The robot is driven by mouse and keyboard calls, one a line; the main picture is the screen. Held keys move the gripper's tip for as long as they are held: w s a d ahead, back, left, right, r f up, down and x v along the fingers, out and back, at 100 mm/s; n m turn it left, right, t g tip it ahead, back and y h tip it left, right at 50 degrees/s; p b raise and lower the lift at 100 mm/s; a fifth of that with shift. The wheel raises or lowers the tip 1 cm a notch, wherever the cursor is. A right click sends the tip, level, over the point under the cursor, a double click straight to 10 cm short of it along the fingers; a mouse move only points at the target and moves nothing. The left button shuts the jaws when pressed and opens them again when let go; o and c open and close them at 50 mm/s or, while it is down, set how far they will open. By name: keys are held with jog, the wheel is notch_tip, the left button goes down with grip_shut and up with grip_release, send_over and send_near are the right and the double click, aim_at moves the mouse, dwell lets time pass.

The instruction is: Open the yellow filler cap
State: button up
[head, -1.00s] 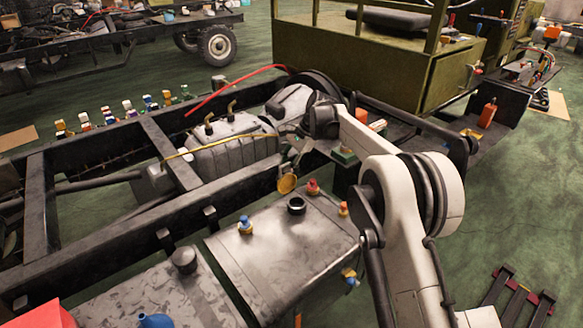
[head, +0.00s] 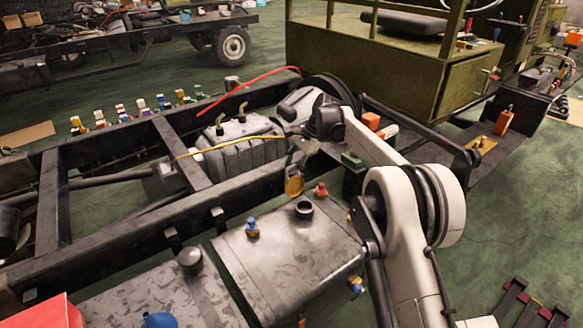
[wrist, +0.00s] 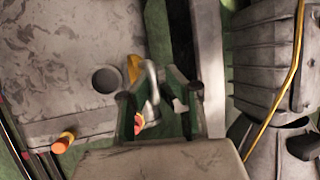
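The yellow filler cap (head: 294,186) stands tilted up like a disc behind the dark, open filler neck (head: 304,209) on the grey tank (head: 285,250). In the wrist view the cap (wrist: 134,68) shows edge-on beside the round neck (wrist: 107,80), with a silver curved piece (wrist: 151,85) next to it. My gripper (head: 297,150) is just above and behind the cap. In the wrist view its two fingers (wrist: 160,100) are apart, with green floor, the silver piece and a small red-orange part visible between them. The cap is not between the fingertips.
A blue-topped fitting (head: 252,228) and a red one (head: 321,189) stand on the tank near the neck. The dark chassis rail (head: 130,245) runs behind the tank. A yellow hose (head: 225,146) crosses the grey engine part (head: 237,150). My arm covers the tank's right side.

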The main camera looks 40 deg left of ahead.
jog(key=o, duration=0.3)
jog(key=shift+s+a, duration=0.15)
jog(key=shift+s, duration=0.15)
jog(key=v, duration=1.2)
jog(key=shift+w+d, duration=0.25)
